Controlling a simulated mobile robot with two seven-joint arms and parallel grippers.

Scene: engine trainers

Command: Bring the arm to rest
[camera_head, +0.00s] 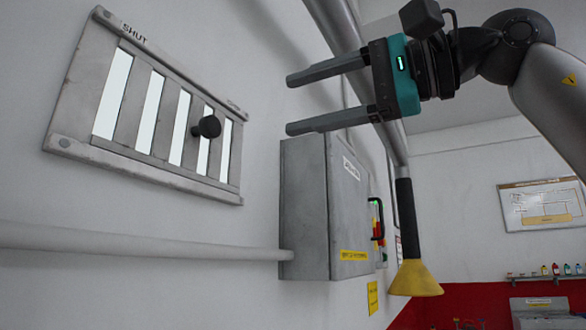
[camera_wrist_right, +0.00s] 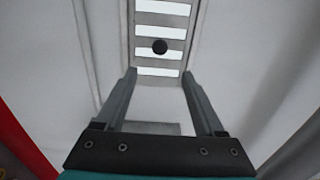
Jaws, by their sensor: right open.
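My right gripper (camera_head: 290,105) comes in from the upper right of the head view, its two dark fingers spread and pointing left, with nothing between them. Its fingers also show in the right wrist view (camera_wrist_right: 160,78), apart and empty. A slatted metal vent panel (camera_head: 130,150) is on the wall at the left, with "SHUT" written at its upper left. Its black round knob (camera_head: 207,127) sits toward the right end of the slats. In the right wrist view the knob (camera_wrist_right: 160,46) shows beyond the fingertips, apart from them. My left gripper is out of view.
A grey metal cabinet (camera_head: 310,205) hangs on the wall below my right gripper. A pipe (camera_head: 140,240) runs along the wall into its side. A black tube with a yellow funnel end (camera_head: 415,280) hangs right of it. A whiteboard (camera_head: 541,205) is at the far right.

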